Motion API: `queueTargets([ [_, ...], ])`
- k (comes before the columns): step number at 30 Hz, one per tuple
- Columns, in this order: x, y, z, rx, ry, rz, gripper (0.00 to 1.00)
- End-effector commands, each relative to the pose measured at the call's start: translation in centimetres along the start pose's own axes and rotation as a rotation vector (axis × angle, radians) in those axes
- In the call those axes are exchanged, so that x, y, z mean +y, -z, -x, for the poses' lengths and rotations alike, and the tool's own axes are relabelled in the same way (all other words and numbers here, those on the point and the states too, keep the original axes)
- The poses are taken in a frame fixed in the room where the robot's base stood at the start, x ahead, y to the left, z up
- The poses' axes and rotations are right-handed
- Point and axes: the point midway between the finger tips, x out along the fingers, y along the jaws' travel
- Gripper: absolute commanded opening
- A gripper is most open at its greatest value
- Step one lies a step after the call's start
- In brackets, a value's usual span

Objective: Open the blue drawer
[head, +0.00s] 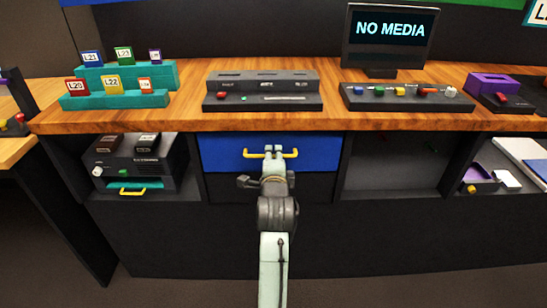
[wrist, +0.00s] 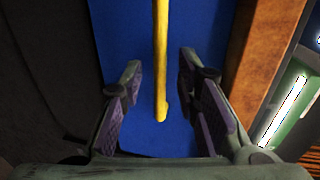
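The blue drawer (head: 320,152) is set under the wooden worktop, and its front looks flush with the cabinet. A yellow bar handle (head: 291,154) runs across its front. My gripper (head: 273,150) is in front of the middle of the drawer, at the handle's height. In the wrist view the blue front (wrist: 205,35) fills the middle, and the yellow handle (wrist: 160,60) runs down from the top edge. My gripper (wrist: 160,105) is open there, with one purple-padded finger on each side of the handle's end. Neither finger visibly touches the handle.
The wooden worktop (head: 190,116) overhangs just above the drawer. On it stand a card rack (head: 110,100), a grey panel (head: 262,103) and a monitor (head: 388,38). A dark device (head: 132,165) sits in the left cubby. The cubby (head: 390,168) right of the drawer is empty.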

Motion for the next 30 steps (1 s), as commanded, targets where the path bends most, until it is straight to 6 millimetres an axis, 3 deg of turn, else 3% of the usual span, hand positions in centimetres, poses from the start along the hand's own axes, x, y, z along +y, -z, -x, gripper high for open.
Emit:
queueTargets([
  [10, 0.01, 0.00, -0.50, 0.000, 0.001, 0.000, 0.29],
  [23, 0.02, 0.00, -0.47, 0.000, 0.001, 0.000, 0.01],
  [30, 0.03, 0.00, -0.47, 0.000, 0.000, 0.000, 0.00],
])
